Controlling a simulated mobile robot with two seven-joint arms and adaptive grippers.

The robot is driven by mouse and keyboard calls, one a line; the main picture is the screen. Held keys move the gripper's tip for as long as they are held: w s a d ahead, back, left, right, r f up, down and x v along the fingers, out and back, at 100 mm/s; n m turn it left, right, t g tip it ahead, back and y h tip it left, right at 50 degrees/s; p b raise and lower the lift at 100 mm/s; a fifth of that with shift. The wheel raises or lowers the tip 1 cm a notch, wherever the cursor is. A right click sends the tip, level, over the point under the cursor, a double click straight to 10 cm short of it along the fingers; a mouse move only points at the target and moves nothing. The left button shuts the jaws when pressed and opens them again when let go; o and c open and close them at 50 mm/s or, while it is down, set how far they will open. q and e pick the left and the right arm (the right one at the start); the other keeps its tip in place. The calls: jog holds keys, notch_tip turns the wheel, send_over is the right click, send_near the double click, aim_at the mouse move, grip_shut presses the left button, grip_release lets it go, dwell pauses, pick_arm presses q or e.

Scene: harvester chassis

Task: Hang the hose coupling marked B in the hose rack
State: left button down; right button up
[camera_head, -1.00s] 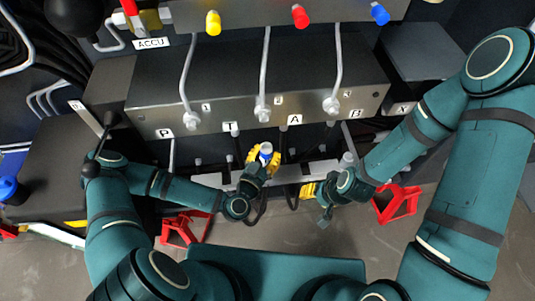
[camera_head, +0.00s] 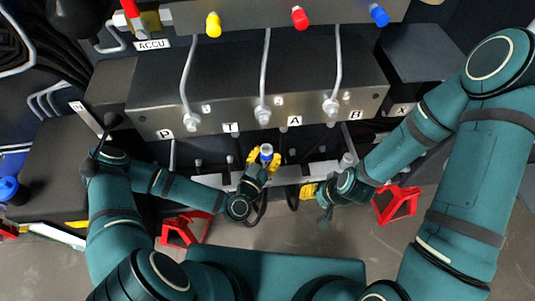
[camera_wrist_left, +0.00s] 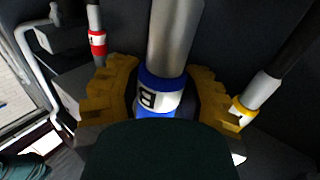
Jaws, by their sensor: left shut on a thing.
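The hose coupling marked B (camera_wrist_left: 158,95) is a silver cylinder with a blue band and a white label reading B, turned sideways in the left wrist view. My left gripper (camera_head: 264,159) is shut on it, its yellow pads on either side. The coupling's blue and white end (camera_head: 266,151) shows between the pads in the head view. A pale metal rail (camera_head: 212,180), which looks like the hose rack, runs below the valve block, behind my left gripper. My right gripper (camera_head: 312,191) is by the rail's right part; its jaw opening is unclear.
The grey valve block (camera_head: 255,85) above carries labels P, T, A and B. A red-banded coupling (camera_wrist_left: 97,42) and a yellow-banded one (camera_wrist_left: 245,105) stand beside the held coupling. Red brackets (camera_head: 184,229) (camera_head: 397,203) stand on the floor at both sides.

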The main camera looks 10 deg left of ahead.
pick_arm(q)
jog(key=shift+f, duration=0.35)
dwell(0.7)
dwell(0.4)
jog(key=shift+f+b, duration=1.85)
jog(key=shift+f, duration=0.55)
jog(key=shift+f+b, duration=1.5)
jog(key=shift+f, duration=0.75)
jog(key=shift+c, duration=2.2)
grip_release()
jog(key=v, duration=0.8)
